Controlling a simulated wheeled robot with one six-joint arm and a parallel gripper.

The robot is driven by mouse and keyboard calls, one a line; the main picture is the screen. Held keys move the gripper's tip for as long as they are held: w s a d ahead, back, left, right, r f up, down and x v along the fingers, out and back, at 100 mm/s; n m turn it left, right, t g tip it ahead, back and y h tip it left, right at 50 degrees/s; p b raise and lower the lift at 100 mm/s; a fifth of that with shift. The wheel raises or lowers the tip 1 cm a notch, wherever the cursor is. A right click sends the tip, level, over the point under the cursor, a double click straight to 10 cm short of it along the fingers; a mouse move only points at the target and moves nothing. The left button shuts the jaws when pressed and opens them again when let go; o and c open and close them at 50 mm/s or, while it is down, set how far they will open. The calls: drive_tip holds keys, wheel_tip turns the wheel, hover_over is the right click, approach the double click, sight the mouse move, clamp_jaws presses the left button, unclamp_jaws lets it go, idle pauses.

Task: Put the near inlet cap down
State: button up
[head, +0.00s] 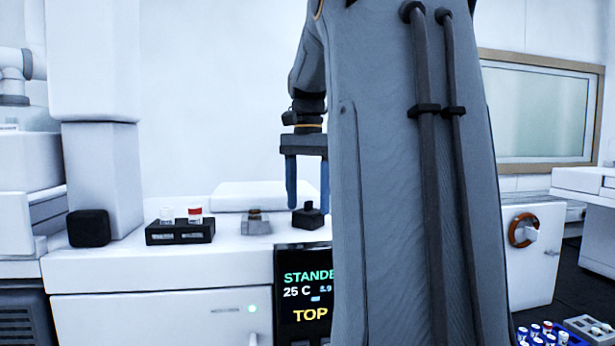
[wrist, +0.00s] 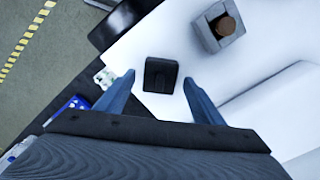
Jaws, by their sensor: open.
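A small black cap with a knob on top (head: 308,215) stands upright on the white top of the instrument, by its front edge above the display. It also shows in the wrist view (wrist: 161,75) as a dark square. My gripper (head: 308,206) points down over the cap, its two blue fingers apart. In the wrist view the fingertips (wrist: 159,78) are on either side of the cap, with white surface showing between them and it. The gripper is open and holds nothing. A grey square block with a brown centre (head: 257,222) sits to the cap's left; the wrist view shows it too (wrist: 222,27).
A black rack (head: 180,233) with a white-capped and a red-capped vial stands farther left, beside a black block (head: 88,228). Blue and white vial racks (head: 541,333) are low at the right. My arm hides much of the instrument's right side.

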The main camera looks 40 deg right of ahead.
wheel_tip(320, 180, up, 11)
drive_tip(key=b, duration=0.1)
drive_tip(key=shift+r, duration=0.15)
idle(0.5)
